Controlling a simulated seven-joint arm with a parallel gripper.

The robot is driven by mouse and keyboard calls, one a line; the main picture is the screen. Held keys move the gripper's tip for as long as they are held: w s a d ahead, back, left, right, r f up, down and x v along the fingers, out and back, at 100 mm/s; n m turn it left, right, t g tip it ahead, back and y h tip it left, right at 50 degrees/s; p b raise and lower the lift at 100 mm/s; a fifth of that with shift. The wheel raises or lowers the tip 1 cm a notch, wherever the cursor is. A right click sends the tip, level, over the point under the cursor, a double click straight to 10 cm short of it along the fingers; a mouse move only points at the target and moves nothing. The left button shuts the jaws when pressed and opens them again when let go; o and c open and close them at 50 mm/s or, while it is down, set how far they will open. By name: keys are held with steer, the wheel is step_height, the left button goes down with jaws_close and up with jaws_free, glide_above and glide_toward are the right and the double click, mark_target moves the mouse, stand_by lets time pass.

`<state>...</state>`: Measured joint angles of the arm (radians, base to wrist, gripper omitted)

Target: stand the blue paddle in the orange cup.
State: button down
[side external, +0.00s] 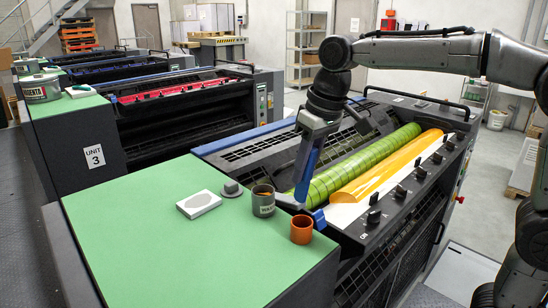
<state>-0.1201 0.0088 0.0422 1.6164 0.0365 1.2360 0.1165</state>
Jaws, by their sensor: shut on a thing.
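The blue paddle (308,172) hangs down from my gripper (313,138), a little tilted, with its lower end towards the bottom left. My gripper is shut on its upper part. The orange cup (301,230) stands upright on the green top at its right front edge. The paddle's lower end appears above and behind the cup's rim, outside the cup; the exact gap cannot be told from this view. The cup's inside is mostly hidden.
A dark grey labelled can (263,203) stands close left of the cup. A grey knob-like object (232,188) and a white box (199,203) lie farther left on the green top (170,250). Green (360,165) and orange (390,165) rollers lie behind and right. The front green area is clear.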

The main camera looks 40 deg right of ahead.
mark_target(306, 199)
steer(key=shift+s+d+f, duration=0.1)
steer(key=shift+s+f, duration=0.15)
steer(key=shift+s, duration=0.1)
steer(key=shift+f, duration=3.55)
steer(key=c, duration=0.6)
jaws_free()
steer(key=shift+r, duration=0.15)
steer(key=a+v, duration=0.1)
steer(key=v, duration=1.2)
steer(key=shift+d+r, duration=0.3)
steer(key=shift+d, duration=0.15)
